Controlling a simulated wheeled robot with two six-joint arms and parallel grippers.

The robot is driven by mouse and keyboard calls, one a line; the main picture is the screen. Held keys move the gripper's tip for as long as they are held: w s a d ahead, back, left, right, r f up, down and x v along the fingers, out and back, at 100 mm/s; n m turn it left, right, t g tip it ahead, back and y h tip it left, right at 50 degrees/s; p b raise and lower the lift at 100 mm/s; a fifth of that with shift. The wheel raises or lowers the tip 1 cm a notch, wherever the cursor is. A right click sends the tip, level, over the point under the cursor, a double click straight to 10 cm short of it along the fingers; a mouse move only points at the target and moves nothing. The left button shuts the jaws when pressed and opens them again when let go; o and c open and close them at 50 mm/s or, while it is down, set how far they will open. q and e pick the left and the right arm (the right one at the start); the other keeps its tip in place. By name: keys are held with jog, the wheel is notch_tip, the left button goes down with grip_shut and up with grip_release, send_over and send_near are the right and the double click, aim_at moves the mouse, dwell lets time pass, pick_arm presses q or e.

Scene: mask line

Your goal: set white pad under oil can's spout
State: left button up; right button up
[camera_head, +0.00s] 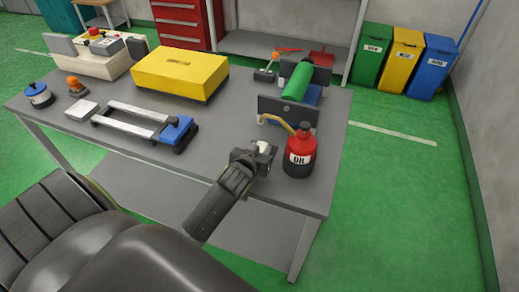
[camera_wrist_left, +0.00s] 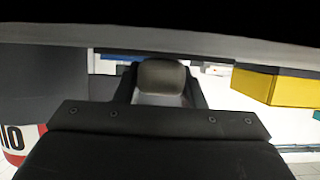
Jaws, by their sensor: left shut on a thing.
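The red oil can (camera_head: 300,154) stands upright near the table's front right corner, with a black base and a white label. Its tan spout (camera_head: 276,121) points up and to the left. My left gripper (camera_head: 262,152) is just left of the can, below the spout, shut on a small whitish piece that looks like the white pad (camera_head: 264,146). In the left wrist view the held pad (camera_wrist_left: 160,78) shows greyish between the fingers, and part of the oil can (camera_wrist_left: 12,138) shows at the left edge. My right gripper is not in view.
A green roller in a dark stand (camera_head: 297,82) is right behind the can. The tabletop (camera_head: 222,128) between the frame and gripper is clear.

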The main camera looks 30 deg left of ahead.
pick_arm(q)
jog(key=shift+f, duration=0.15)
jog(key=o, duration=1)
jog(key=shift+r, duration=0.2)
jog(key=v, duration=1.2)
jog(key=shift+f, duration=0.1)
